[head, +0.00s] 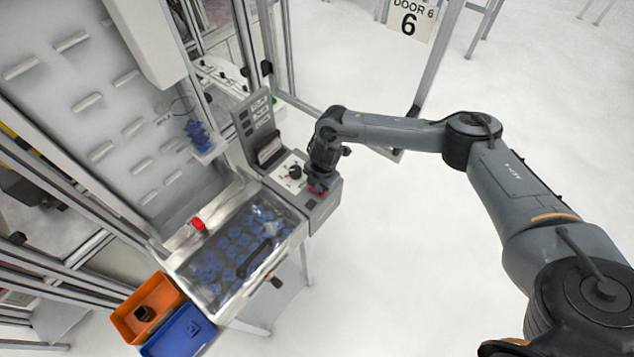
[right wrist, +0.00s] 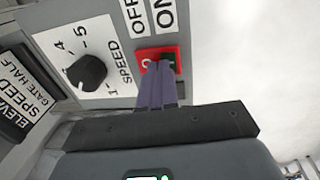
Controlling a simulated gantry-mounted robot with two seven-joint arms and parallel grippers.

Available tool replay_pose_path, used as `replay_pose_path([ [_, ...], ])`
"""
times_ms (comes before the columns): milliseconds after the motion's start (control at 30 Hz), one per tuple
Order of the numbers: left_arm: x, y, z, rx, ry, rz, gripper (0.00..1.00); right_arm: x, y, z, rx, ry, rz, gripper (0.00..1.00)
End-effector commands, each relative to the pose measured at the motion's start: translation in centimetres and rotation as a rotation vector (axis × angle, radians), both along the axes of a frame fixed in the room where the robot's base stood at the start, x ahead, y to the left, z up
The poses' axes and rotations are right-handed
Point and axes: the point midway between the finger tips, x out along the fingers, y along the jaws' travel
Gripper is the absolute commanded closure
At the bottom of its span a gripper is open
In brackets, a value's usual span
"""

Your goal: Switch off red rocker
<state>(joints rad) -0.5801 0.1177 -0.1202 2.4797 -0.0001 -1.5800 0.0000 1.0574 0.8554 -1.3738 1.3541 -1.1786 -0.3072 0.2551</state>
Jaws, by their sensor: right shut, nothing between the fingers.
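The red rocker (right wrist: 148,62) is a small red switch with a dark part, set in the grey control panel (head: 322,208) beside OFF and ON labels. In the head view the red rocker (head: 319,190) shows only partly below my right gripper (head: 316,186). In the right wrist view my right gripper (right wrist: 157,70) is shut and empty, with its purple fingertips at the lower edge of the rocker, covering part of it. I cannot tell whether they touch it. My left gripper is not in view.
A black speed knob (right wrist: 87,71) sits on the panel to the left of the rocker. A tray (head: 172,262) of blue parts, an orange bin (head: 125,318) and a blue bin (head: 160,345) stand at the lower left. The floor right of the panel is clear.

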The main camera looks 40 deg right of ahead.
Motion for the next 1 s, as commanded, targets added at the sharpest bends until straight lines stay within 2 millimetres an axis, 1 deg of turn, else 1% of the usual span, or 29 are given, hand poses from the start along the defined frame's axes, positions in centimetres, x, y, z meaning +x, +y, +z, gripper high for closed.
replay_pose_path([
  [267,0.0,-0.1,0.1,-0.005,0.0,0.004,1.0,0.0,0.0,0.1,0.0,-0.001,0.0,1.0],
  [367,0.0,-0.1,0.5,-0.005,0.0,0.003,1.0,0.1,0.0,0.5,0.0,-0.001,0.0,1.0],
  [467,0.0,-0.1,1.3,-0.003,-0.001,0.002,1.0,0.1,0.0,1.3,0.0,-0.001,0.0,1.0],
  [733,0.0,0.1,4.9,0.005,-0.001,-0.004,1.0,0.3,0.0,5.0,0.0,0.0,-0.002,1.0],
  [767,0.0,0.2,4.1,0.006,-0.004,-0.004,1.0,0.5,0.0,5.0,0.001,-0.005,-0.001,1.0],
  [1000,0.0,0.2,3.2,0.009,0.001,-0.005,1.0,1.1,0.1,9.7,0.001,-0.005,0.0,1.0],
])
